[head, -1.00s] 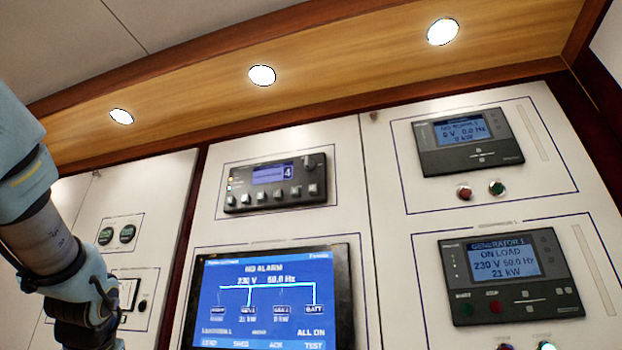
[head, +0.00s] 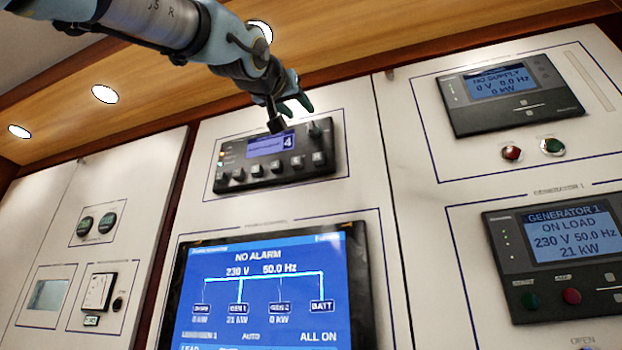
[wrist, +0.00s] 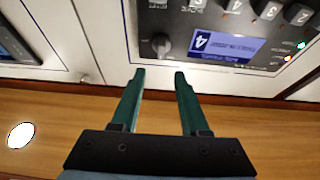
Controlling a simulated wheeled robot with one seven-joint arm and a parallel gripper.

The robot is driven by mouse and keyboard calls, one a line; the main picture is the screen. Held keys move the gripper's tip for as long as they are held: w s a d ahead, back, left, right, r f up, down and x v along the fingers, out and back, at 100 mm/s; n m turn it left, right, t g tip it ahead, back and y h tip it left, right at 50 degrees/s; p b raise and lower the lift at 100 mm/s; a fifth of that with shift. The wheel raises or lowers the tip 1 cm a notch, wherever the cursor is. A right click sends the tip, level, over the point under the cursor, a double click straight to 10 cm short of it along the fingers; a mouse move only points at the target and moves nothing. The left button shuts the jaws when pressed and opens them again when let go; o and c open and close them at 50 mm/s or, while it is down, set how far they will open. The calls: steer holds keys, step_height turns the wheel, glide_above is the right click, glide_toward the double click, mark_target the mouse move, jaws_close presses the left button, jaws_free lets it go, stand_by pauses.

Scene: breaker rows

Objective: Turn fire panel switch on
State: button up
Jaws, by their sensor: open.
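A black panel (head: 240,177) in the head view has a blue display (head: 270,145) showing a 4, a row of buttons and a knob (head: 314,129) at its upper right. No label that I can read names it as the fire panel. The wrist view shows this panel upside down, with the knob (wrist: 157,46) and display (wrist: 227,46). My gripper (head: 290,112) is open in front of the panel's upper edge, close to the knob. In the wrist view its two fingers (wrist: 157,76) are apart and empty, and the knob lies beyond the fingertips, apart from them.
A large blue screen (head: 270,300) reading NO ALARM is below. Generator panels (head: 512,95) with red and green buttons (head: 511,153) stand to the right. Gauges, a white switch (head: 97,292) and a small window are on the left cabinet. A wooden soffit (head: 150,115) with lamps runs above.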

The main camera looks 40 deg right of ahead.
mark_target(310, 122)
steer(key=p+x, duration=0.3)
steer(key=x, duration=0.6)
steer(key=shift+f, duration=0.15)
steer(key=shift+c, duration=0.2)
jaws_close()
